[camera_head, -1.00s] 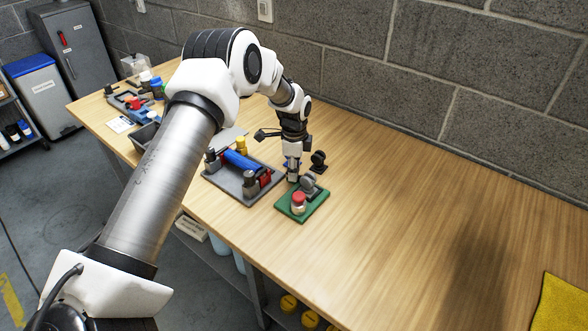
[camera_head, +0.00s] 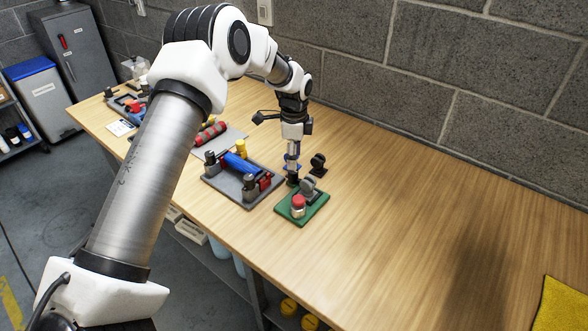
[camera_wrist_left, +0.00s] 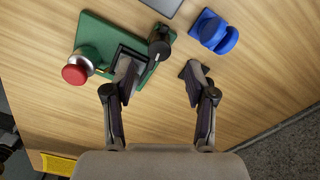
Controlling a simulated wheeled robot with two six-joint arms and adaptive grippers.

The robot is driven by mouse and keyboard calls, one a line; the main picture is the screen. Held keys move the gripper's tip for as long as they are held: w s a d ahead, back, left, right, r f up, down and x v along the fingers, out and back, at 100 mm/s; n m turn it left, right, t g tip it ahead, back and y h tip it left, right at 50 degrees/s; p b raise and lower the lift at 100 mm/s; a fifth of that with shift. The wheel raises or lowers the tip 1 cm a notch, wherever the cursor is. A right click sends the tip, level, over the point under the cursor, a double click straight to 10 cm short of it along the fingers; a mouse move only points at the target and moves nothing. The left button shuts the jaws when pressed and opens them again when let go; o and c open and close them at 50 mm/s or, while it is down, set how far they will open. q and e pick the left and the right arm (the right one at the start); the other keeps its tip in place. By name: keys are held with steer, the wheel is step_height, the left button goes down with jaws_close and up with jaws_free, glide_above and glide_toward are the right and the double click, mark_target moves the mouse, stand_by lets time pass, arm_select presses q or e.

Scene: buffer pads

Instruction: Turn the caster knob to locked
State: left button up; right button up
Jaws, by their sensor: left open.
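A green base plate (camera_head: 314,211) lies on the bench and carries a red-topped knob (camera_head: 298,201) on a pale metal collar and a grey wheel-like caster part (camera_head: 308,186). In the left wrist view the red knob (camera_wrist_left: 76,70) is left of the jaws, and a dark round-ended part (camera_wrist_left: 159,42) stands at the plate's edge. My left gripper (camera_wrist_left: 160,80) is open, pointing down behind the plate in the head view. Its left finger overlaps the grey caster part in the wrist view; I cannot tell if they touch. Bare wood shows between the fingers. My right gripper is not in view.
A grey tray (camera_head: 216,180) with a blue roller (camera_head: 240,161) lies left of the plate. A blue part (camera_wrist_left: 213,30) and a black caster-like part (camera_head: 317,163) stand close by. The bench to the right is clear up to a yellow cloth (camera_head: 562,308).

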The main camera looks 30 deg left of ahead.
arm_select(q)
step_height(320, 180, up, 6)
steer(key=shift+f, duration=0.25)
